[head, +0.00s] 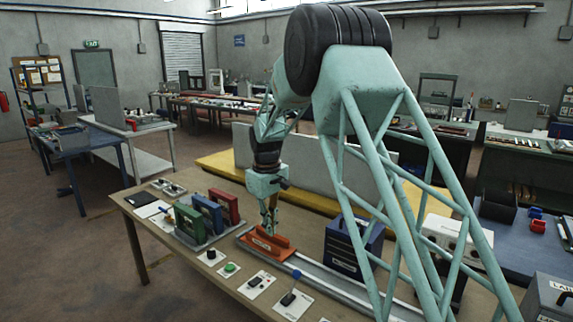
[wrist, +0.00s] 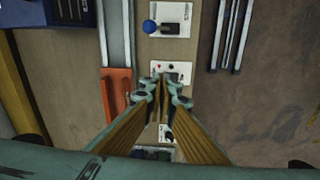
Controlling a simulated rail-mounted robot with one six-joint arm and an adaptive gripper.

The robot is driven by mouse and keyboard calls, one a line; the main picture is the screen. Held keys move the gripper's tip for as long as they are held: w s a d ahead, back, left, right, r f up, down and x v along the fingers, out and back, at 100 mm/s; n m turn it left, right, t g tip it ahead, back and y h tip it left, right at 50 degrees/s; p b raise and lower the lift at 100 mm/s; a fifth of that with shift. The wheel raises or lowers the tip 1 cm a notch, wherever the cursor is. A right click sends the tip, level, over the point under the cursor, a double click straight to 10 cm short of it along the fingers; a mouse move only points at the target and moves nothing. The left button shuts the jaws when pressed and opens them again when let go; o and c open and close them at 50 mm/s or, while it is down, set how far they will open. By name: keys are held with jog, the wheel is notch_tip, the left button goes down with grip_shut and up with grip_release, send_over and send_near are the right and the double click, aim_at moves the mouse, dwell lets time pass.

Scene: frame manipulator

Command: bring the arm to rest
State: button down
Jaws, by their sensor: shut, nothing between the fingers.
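My teal arm reaches out from the right in the head view and bends down over the workbench (head: 190,262). My gripper (head: 269,226) points down at its end, and it also shows in the wrist view (wrist: 161,92) with its fingers together and nothing held. In the head view it overlaps an orange block (head: 266,243) on the grey rail (head: 335,283). In the wrist view the orange block (wrist: 117,92) lies to the left of the fingertips, apart from them in the picture. The height of the fingertips above the bench is hard to tell.
Green, blue and red upright units (head: 208,214) stand left of my gripper. A dark blue box (head: 354,247) stands right behind the rail. A blue-knobbed lever (head: 290,297), a green button (head: 230,268) and a switch plate (head: 257,283) line the front edge.

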jog(key=s+d+r+m+t+b, duration=0.1)
jog(key=s+d+r+m, duration=0.1)
jog(key=s+d+r, duration=0.9)
jog(key=s+d+r+m+b, duration=0.1)
jog(key=s+d+r+m, duration=0.1)
jog(key=s+d+r, duration=0.85)
jog(key=s+d+m+t, duration=0.1)
jog(key=s+d+m, duration=0.1)
jog(key=s, duration=1.8)
jog(key=s+d+m+t+b, duration=0.1)
jog(key=s+d+m, duration=0.2)
jog(key=s, duration=1.7)
jog(key=shift+d+f, duration=0.2)
jog(key=shift+f, duration=0.05)
jog(key=shift+w+a, duration=0.1)
